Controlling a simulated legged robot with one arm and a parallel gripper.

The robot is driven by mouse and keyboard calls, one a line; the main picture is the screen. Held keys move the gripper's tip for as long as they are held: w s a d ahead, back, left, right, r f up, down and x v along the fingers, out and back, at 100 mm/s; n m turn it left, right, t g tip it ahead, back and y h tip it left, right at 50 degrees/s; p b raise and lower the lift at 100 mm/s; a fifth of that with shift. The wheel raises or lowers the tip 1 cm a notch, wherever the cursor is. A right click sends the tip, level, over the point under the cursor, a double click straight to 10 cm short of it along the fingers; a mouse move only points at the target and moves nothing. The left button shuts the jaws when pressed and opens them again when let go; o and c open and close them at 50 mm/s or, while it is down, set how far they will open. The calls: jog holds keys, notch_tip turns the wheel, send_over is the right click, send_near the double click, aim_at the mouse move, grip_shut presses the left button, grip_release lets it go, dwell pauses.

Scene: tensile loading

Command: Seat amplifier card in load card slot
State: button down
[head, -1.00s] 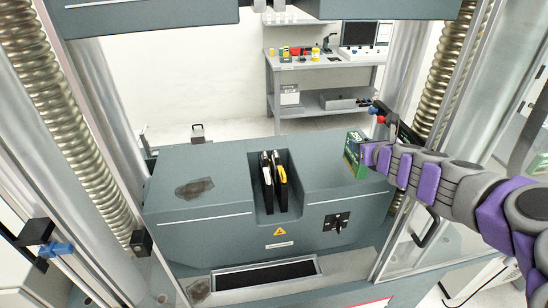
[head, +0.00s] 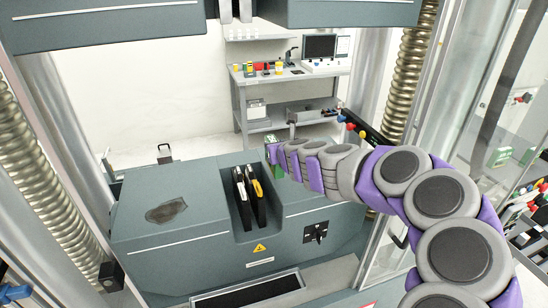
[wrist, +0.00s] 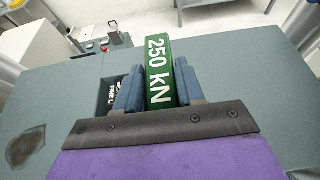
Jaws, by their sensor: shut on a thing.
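My gripper (wrist: 160,95) is shut on a green amplifier card marked 250 KN (wrist: 161,70), with one blue-grey finger on each side. In the head view the card's green edge (head: 272,153) shows at the tip of my arm, mostly hidden by my gripper (head: 277,160). The gripper is behind and just right of the recess (head: 233,230) in the grey machine base. Two dark cards stand in the recess, one with a white part (head: 240,188) and one with a yellow part (head: 257,188). In the wrist view the recess lies left of the held card, partly hidden by the left finger. I cannot make out an empty slot.
The grey machine base (head: 150,235) has a dark patch (head: 166,210) at left and a black switch (head: 316,233) at right. A ribbed column (head: 407,90) stands on the right. A workbench (head: 285,78) stands far behind. Space above the base top is open.

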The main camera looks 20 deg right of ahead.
jog(key=shift+w+a, duration=0.15)
jog(key=shift+a, duration=0.2)
jog(key=f, duration=0.1)
jog(key=f+b, duration=0.1)
jog(key=f, duration=0.1)
jog(key=shift+w+d, duration=0.15)
jog(key=shift+d, duration=0.1)
jog(key=shift+d+f+b, duration=0.3)
jog(key=shift+d+b, duration=0.05)
jog(key=shift+d, duration=0.05)
jog(key=c, duration=1.1)
grip_release()
jog(key=shift+a, duration=0.15)
jog(key=o, duration=0.4)
jog(key=shift+a, duration=0.6)
jog(key=shift+d, duration=0.35)
jog(key=shift+s+d+r, duration=0.25)
jog(key=shift+s, duration=0.3)
jog(key=shift+p+v, duration=0.95)
jog(key=shift+v, duration=4.5)
